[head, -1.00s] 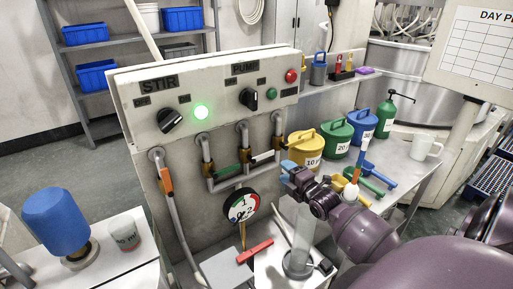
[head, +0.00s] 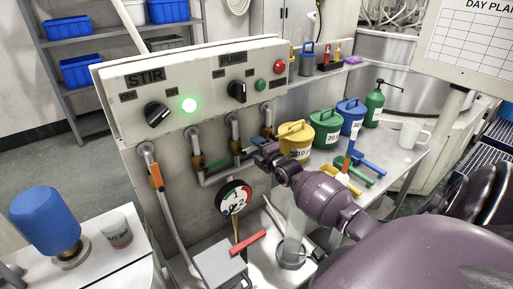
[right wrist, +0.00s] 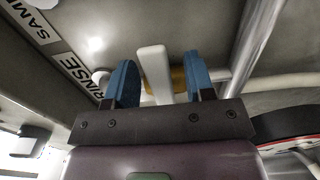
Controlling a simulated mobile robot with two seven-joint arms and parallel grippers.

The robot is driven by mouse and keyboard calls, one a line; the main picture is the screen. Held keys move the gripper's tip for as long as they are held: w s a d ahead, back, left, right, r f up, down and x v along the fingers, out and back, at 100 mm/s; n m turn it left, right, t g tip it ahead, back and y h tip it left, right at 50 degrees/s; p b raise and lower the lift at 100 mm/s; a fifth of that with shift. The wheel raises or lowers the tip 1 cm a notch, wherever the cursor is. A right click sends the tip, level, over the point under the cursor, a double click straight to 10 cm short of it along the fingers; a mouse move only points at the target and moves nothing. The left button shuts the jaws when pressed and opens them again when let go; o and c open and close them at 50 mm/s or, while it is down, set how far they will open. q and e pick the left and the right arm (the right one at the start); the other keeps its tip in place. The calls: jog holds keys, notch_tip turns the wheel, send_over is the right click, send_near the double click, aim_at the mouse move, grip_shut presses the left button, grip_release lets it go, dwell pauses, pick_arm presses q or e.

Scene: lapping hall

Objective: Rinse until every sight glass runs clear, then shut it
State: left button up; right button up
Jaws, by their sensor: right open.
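The pipework on the grey panel has an orange valve handle (head: 156,176) and a green valve handle (head: 217,163). My right gripper (head: 262,138) is at the rightmost pipe, below the panel. In the right wrist view its blue fingers (right wrist: 160,82) are open, with a white valve handle (right wrist: 154,68) between them and a gap on each side. A brass valve body (right wrist: 181,78) shows behind, with a RINSE label (right wrist: 76,70) to the left. A clear upright tube (head: 296,232) stands below; I cannot tell its contents. My left gripper is out of view.
The panel has a lit green lamp (head: 189,105). A round gauge (head: 234,197) and a red lever (head: 248,243) are below. Yellow (head: 297,141), green (head: 325,130) and blue (head: 350,117) cans stand on the right bench. A blue-topped vessel (head: 45,222) stands at left.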

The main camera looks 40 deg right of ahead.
jog(key=shift+w, duration=0.15)
grip_shut()
dwell(0.4)
